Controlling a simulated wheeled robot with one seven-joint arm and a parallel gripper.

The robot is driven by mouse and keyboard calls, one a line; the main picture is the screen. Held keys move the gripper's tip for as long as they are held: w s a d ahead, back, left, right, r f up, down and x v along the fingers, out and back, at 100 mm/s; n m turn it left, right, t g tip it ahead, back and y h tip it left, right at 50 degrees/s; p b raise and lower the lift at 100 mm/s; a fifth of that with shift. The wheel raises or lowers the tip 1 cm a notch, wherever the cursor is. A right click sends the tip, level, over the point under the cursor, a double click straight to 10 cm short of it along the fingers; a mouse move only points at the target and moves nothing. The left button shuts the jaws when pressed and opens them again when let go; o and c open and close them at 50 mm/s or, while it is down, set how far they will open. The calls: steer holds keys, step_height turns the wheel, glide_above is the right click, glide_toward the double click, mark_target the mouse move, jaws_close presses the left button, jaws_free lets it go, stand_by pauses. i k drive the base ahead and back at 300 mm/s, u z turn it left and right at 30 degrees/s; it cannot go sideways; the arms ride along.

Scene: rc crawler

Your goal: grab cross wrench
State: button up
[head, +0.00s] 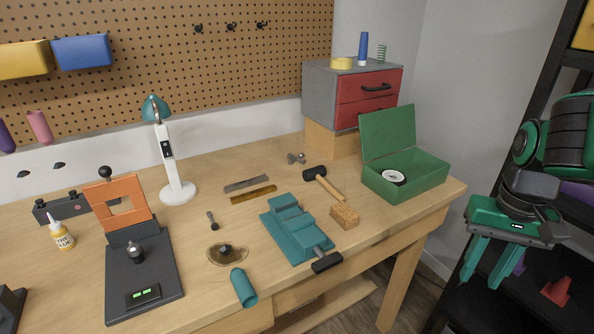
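A small grey metal piece with several stubby arms (296,158), which looks like the cross wrench, lies on the workbench (225,299) towards the back. It is left of the grey and red drawer box and behind the hammer. It is small in the head view, so its exact shape is hard to tell. My gripper (481,283) is at the right, beyond the bench's right end and far from the wrench. Its two green fingers point down and stand apart with nothing between them.
The drawer box (322,93) stands behind. A dark shelf rack (515,90) is at the right, by my arm.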

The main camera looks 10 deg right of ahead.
mark_target(299, 157)
steer(key=u, duration=0.05)
steer(key=k, duration=0.2)
steer(key=u, duration=2.1)
steer(key=k, duration=0.55)
steer(key=z, duration=1.5)
steer(key=i, duration=1)
steer(key=z, duration=0.05)
